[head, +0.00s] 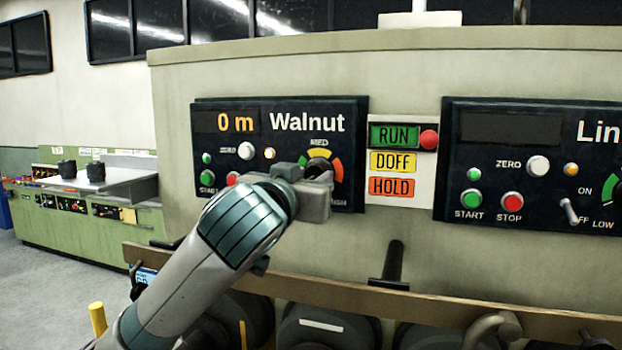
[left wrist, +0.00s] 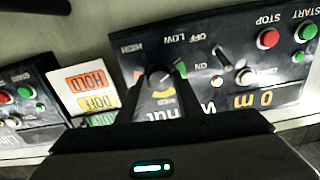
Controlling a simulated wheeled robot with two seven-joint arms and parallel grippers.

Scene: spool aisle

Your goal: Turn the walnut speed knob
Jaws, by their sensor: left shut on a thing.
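The Walnut control panel (head: 232,112) is dark, with an orange "0 m" readout and the name "Walnut". Its speed knob (head: 317,165) is dark and round, inside an arc of coloured bands, with yellow at the "MED" mark on top and orange to the right. My left gripper (head: 316,185) is shut on the knob, and its fingers and wrist hide the lower part of the dial. In the left wrist view, which is upside down, the knob (left wrist: 160,75) sits between the two fingertips. Where its pointer stands is not clear. My right gripper is not in view.
Right of the panel are the RUN (head: 394,137), DOFF (head: 393,162) and HOLD (head: 391,187) labels, with a red button beside RUN. The Linen-side panel (head: 515,135) is further right. A brown rail (head: 350,291) runs below, with dark spools under it.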

